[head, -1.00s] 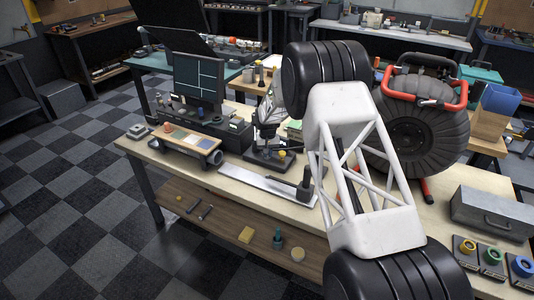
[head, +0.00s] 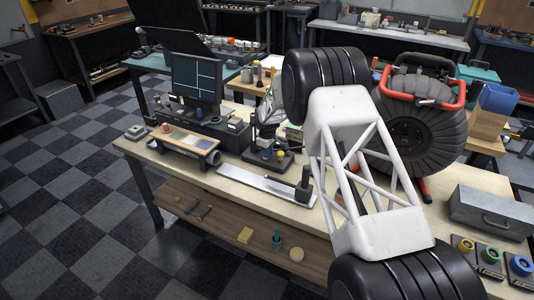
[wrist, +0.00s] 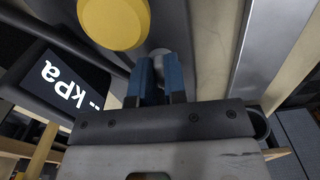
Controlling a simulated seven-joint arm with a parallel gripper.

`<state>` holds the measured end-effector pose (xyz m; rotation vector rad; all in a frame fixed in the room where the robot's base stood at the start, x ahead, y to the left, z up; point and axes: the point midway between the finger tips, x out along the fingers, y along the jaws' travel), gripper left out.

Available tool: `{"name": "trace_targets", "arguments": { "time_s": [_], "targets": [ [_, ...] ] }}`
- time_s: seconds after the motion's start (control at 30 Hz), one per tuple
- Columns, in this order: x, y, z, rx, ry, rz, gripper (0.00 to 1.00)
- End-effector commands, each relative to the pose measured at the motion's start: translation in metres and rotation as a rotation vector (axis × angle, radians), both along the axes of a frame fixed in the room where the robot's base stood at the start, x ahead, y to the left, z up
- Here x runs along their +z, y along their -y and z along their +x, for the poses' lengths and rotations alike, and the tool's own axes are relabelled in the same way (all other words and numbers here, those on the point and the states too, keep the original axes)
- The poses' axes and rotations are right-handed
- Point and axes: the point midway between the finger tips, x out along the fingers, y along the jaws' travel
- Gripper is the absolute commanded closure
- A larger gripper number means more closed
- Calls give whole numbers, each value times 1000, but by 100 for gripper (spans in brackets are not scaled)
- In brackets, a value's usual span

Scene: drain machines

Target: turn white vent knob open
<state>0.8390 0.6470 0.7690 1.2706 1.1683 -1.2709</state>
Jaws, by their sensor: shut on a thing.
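My gripper (wrist: 160,84) shows in the wrist view with its two blue fingers close together. They are shut on a small pale grey-white knob (wrist: 160,54), taken to be the white vent knob, mostly hidden between the fingertips. A large yellow knob (wrist: 113,22) sits just left of the fingers, apart from them. The white knob cannot be made out there.
A dark display marked kPa (wrist: 62,82) is left of my fingers. A monitor unit (head: 197,80) stands left of the machine, a flat metal strip (head: 262,188) in front. A black drum with a red frame (head: 420,130) and a grey metal box (head: 490,212) are to the right.

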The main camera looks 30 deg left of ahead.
Motion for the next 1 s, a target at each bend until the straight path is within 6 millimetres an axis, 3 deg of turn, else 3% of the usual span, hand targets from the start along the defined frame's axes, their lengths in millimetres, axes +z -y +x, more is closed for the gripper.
{"name": "trace_targets", "arguments": {
  "time_s": [0.7,0.73,0.87,1.0],
  "targets": [
    [1,-1,1,100,1,1,100],
    [1,-1,1,100,1,1,83],
    [1,-1,1,100,1,1,63],
    [1,0,1,99,1,0,62]
  ]
}}
